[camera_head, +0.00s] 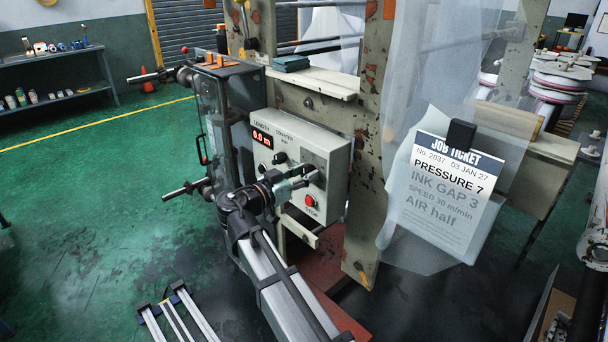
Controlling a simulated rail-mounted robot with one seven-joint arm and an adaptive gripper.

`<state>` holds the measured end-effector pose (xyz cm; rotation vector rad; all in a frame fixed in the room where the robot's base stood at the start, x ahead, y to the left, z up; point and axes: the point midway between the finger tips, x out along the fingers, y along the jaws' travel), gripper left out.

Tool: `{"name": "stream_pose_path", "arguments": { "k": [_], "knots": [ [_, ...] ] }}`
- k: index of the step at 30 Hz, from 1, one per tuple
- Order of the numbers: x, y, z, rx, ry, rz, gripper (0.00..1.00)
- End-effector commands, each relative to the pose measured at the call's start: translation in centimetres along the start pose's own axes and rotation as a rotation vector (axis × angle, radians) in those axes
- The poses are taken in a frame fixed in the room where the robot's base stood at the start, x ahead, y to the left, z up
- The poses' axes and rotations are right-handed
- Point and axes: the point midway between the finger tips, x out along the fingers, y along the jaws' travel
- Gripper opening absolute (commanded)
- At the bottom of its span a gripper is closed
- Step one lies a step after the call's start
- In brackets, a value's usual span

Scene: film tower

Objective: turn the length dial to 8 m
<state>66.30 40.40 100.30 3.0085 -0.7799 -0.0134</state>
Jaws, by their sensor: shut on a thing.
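The grey counter box (335,160) is fixed to the machine frame, labelled as a length counter. Its red display (262,138) reads 0.0 m. My gripper (307,175) reaches the box's front from the lower left and is shut on a dark knob, the length dial (311,171), on the right half of the panel. The gripper hides part of the dial, and its markings are too small to read. A smaller dark knob (280,157) sits to the left. A red STOP button (310,201) is below the dial.
A job ticket (450,190) hangs to the right on translucent film (425,250), under a black clip (461,135). A glass-sided unit with handles (215,120) stands close left of the box. Green floor (90,210) is open at the left.

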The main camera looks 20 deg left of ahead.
Motion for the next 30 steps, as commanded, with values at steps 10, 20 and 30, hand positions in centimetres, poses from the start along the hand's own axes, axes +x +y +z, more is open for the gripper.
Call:
{"name": "stream_pose_path", "arguments": {
  "k": [10,20,30],
  "knots": [
    [0.04,0.03,0.04,-0.206,0.001,0.0,0.04],
    [0.04,0.09,-0.12,-0.516,0.0,0.0,0.04],
    [0.04,0.14,-0.25,-0.807,0.0,0.0,0.04]
  ]
}}
